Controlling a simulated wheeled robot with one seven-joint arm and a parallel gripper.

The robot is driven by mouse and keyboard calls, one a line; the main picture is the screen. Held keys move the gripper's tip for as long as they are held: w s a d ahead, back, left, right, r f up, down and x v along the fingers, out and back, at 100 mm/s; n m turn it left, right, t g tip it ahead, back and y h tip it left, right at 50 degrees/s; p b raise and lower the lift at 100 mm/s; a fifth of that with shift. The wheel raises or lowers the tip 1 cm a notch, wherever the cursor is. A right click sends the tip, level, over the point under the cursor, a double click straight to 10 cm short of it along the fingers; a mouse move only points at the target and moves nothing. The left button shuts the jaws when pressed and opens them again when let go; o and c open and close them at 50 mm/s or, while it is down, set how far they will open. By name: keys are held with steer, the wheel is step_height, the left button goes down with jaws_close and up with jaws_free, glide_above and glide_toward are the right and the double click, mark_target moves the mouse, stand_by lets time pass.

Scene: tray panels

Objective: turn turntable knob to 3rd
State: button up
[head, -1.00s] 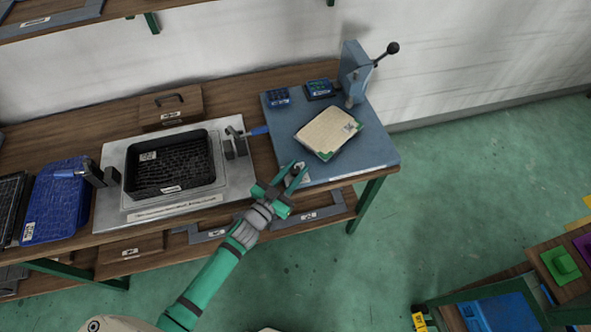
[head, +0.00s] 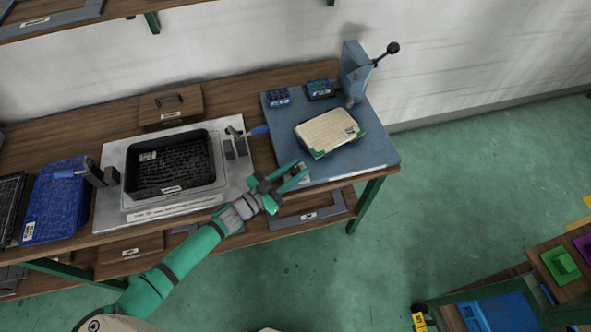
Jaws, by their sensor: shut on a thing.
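The turntable (head: 327,132) carries a beige panel with green corners, lying at an angle on the blue base plate (head: 368,158). My gripper (head: 301,169) is at the front left edge of this plate, its green fingers pointing right and slightly up in the picture. It is shut on the small knob there. The fingers hide most of the knob, and its position marks are too small to read.
A blue press with a black-balled lever (head: 355,75) stands at the plate's back right. A black tray (head: 170,186) lies in a clamp fixture to the left.

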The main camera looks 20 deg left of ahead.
steer(key=shift+f, duration=0.1)
steer(key=o, duration=1.1)
steer(key=shift+c, duration=0.2)
steer(key=v, duration=1.1)
